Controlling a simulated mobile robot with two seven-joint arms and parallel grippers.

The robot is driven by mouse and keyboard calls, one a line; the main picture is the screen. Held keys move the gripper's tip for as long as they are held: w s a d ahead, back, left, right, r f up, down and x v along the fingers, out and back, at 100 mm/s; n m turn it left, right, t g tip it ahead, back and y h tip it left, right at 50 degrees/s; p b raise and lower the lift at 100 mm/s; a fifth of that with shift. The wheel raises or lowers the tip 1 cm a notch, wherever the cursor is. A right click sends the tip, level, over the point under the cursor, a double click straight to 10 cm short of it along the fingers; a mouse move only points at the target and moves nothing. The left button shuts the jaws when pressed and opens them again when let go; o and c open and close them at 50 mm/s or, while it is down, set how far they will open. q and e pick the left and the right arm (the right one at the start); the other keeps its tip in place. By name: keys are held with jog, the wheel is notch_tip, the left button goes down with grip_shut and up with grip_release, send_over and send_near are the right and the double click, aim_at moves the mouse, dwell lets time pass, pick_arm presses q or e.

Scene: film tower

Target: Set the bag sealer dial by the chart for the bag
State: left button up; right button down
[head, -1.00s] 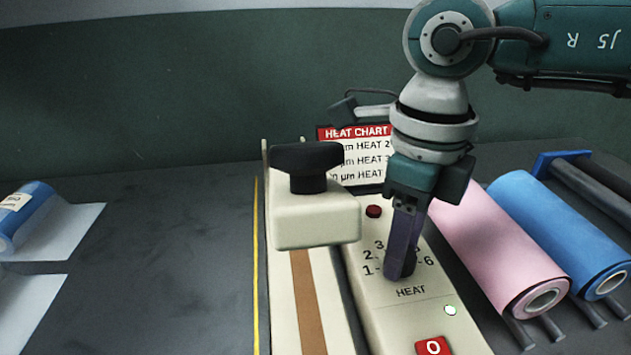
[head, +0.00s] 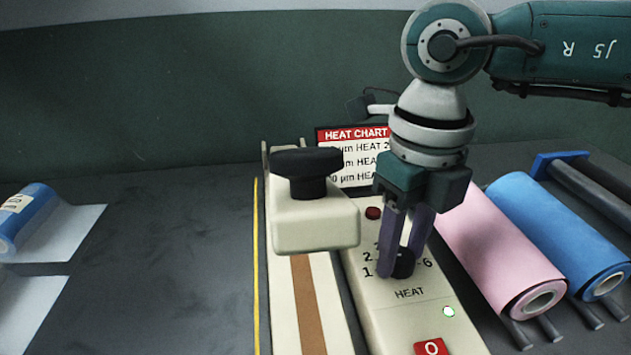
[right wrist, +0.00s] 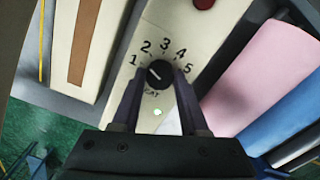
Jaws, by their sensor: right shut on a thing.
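The bag sealer (head: 315,220) is cream, with a black-knobbed press arm. Its black heat dial (head: 403,262) sits on the right panel, ringed by numbers; 1, 2 and 6 show in the head view. My right gripper (head: 400,270) is shut on the dial, one finger on each side. The dial (right wrist: 160,74) shows in the right wrist view with numbers 1 to 5; its white mark is too small to read surely. The heat chart (head: 352,135) stands behind, its rows partly hidden by the sealer knob and my right arm. My left gripper is out of view.
A blue roll (head: 22,218) with a cream label lies on white film at the left. A pink roll (head: 500,250) and a blue roll (head: 560,235) lie right of the sealer.

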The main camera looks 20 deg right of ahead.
aim_at(401, 256)
jog(key=shift+m, duration=1.2)
jog(key=shift+c, duration=2.1)
grip_release()
jog(key=shift+r, duration=0.1)
notch_tip(401, 256, up, 10)
